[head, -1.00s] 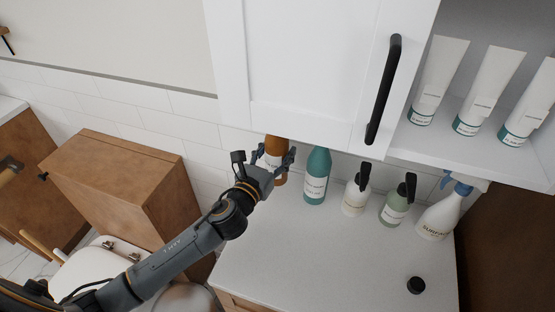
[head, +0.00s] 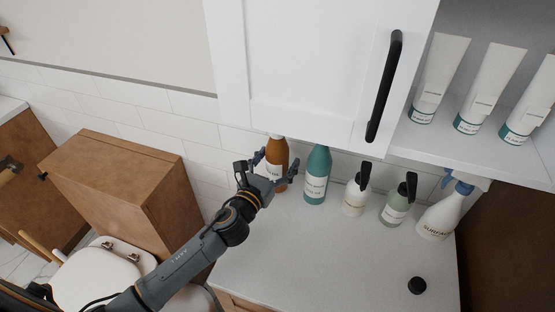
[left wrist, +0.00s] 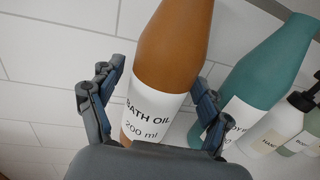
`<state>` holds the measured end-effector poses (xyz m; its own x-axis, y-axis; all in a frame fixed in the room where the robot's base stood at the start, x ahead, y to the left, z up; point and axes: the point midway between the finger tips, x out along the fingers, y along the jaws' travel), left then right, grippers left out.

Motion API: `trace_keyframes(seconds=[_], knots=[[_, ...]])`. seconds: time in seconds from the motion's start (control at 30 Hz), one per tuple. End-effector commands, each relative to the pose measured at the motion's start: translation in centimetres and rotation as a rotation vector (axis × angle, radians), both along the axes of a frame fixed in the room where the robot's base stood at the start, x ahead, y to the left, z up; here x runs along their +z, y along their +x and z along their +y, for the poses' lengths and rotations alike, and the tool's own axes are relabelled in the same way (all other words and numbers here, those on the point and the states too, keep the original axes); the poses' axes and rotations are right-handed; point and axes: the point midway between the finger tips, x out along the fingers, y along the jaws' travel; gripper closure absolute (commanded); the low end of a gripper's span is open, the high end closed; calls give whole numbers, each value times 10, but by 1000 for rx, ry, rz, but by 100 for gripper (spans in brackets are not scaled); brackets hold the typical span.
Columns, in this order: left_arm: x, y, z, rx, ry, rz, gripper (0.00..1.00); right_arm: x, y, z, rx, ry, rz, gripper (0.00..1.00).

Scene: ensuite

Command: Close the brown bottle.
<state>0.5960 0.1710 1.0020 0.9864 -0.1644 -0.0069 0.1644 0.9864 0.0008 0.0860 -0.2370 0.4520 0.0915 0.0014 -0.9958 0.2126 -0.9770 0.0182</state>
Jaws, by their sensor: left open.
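The brown bottle (head: 277,152) stands upright at the back left of the counter, its top hidden by the wall cabinet in the head view. It also shows in the left wrist view (left wrist: 172,50), where its label reads "BATH OIL 200 ml" and its top is out of frame. My left gripper (head: 271,173) is open, with one finger on each side of the bottle's lower part. I cannot tell whether the fingers touch it. A small black cap (head: 416,285) lies on the counter at the front right. My right gripper is not in view.
A teal bottle (head: 317,176) stands close to the right of the brown one. Beyond it stand a white pump bottle (head: 355,197), a green pump bottle (head: 395,207) and a spray bottle (head: 440,214). The cabinet door (head: 310,70) hangs above. The front counter (head: 320,260) is mostly clear.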

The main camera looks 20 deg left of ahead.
Motion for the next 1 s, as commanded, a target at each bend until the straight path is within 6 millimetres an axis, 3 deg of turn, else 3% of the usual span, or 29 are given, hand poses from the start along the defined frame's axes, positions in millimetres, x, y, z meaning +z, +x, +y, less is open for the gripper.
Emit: trace_keyframes(seconds=[0.13, 0.27, 0.7, 1.0], knots=[[4, 0, 0, 0, 0, -1, 22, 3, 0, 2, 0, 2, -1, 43], [0, -15, 3, -1, 1, 2, 22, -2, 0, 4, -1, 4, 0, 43], [0, -102, 17, 0, 1, 1, 22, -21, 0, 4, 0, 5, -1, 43], [4, -118, 20, 1, 1, -1, 22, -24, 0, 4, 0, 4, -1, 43]])
